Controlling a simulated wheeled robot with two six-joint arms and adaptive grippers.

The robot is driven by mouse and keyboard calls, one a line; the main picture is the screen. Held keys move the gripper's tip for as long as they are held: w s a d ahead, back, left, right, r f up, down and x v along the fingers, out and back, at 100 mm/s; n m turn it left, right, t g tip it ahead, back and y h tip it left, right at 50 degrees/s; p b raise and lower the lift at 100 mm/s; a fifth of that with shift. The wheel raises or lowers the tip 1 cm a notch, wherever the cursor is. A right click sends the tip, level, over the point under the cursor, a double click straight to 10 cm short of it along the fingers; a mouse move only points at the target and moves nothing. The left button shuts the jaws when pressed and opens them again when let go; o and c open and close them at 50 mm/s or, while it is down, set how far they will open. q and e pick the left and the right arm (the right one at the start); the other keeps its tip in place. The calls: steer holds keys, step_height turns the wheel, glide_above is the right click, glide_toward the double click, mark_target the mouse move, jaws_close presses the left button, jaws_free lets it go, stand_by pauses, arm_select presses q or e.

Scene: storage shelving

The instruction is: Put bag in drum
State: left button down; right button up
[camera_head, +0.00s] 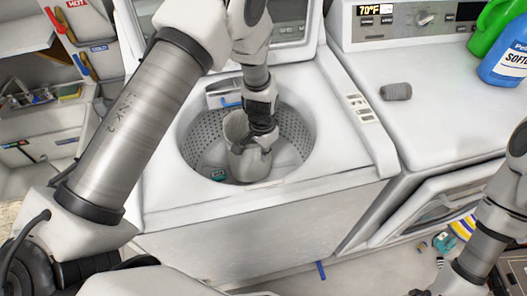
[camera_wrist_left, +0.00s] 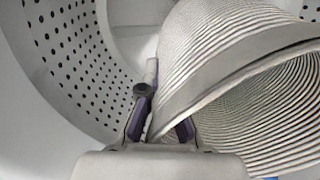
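The bag (camera_head: 247,162) is grey, open-mouthed and finely striped. It sits inside the perforated washer drum (camera_head: 293,125), below the rim of the top opening. My left gripper (camera_head: 257,143) reaches down into the drum and is at the bag. In the left wrist view, the fingers (camera_wrist_left: 163,128) are on either side of the edge of the bag (camera_wrist_left: 235,85), and the drum wall (camera_wrist_left: 75,60) is close on the left. The bag's underside is hidden. My right arm is at the lower right of the head view; its fingers are not clearly seen.
A second machine (camera_head: 435,105) stands to the right. On its top are a grey roll (camera_head: 396,91), a green bottle (camera_head: 490,28) and a blue bottle (camera_head: 506,62). A small teal item (camera_head: 218,175) lies in the drum. Shelving (camera_head: 30,100) stands at the left.

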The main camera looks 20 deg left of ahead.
arm_select(q)
steer(key=shift+f, duration=0.3)
steer(key=c, duration=1.3)
jaws_free()
steer(key=shift+r, duration=0.1)
steer(key=shift+r, duration=0.15)
steer(key=r, duration=0.6)
steer(key=r+b, duration=0.1)
steer(key=r, duration=0.6)
steer(key=shift+a, duration=0.2)
steer(key=shift+f, duration=0.1)
